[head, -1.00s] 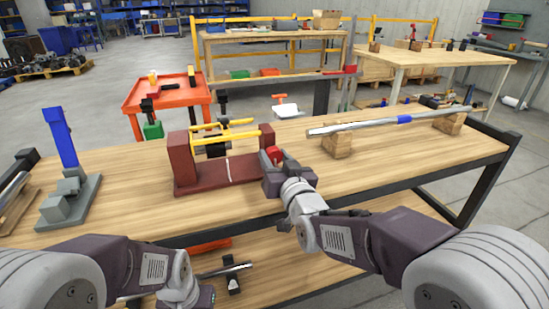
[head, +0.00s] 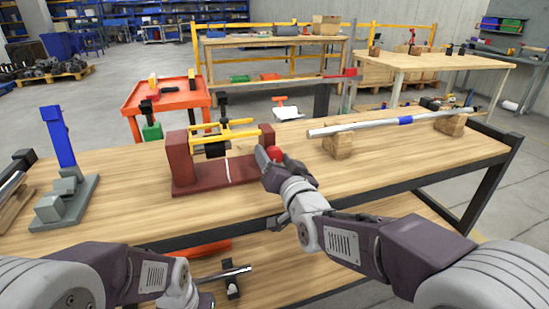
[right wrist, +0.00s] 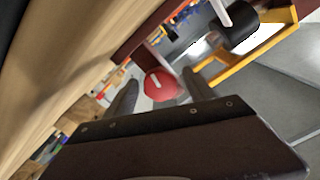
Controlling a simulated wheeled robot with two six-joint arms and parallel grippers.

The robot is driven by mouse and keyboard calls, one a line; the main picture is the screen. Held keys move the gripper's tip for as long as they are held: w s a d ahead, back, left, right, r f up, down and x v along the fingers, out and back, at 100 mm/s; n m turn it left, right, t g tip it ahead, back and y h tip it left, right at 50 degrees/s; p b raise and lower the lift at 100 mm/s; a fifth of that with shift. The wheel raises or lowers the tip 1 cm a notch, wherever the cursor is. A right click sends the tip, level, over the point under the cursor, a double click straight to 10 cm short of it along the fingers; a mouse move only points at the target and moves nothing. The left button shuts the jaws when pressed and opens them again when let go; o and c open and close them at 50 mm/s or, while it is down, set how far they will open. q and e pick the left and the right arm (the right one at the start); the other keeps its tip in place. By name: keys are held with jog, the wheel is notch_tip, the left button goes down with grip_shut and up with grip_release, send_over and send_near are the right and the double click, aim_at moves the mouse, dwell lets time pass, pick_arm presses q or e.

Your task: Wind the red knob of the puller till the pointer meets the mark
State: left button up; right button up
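The puller has a dark red frame (head: 183,158) with yellow bars (head: 232,134) and a black cylinder, and stands on the wooden bench. A thin white mark (head: 228,171) shows on its base; I cannot make out the pointer clearly. The red knob (head: 275,153) is at its right end. In the right wrist view the knob (right wrist: 161,86), with a white stripe on its face, lies between the fingers of my right gripper (right wrist: 160,77). The fingers appear apart from it, with small gaps on both sides. My left gripper (head: 206,299) is low at the bottom edge, its fingers unclear.
A blue and grey stand (head: 62,155) is at the bench's left. A silver bar with a blue band (head: 404,121) rests on wooden blocks (head: 338,145) to the right. The bench front between is clear. A lower shelf (head: 300,270) holds a few parts.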

jog(key=shift+s, duration=0.15)
jog(key=p+v, duration=0.2)
jog(key=v, duration=0.6)
jog(key=shift+s+d+r, duration=0.1)
jog(key=shift+s+d, duration=0.05)
jog(key=shift+s, duration=0.2)
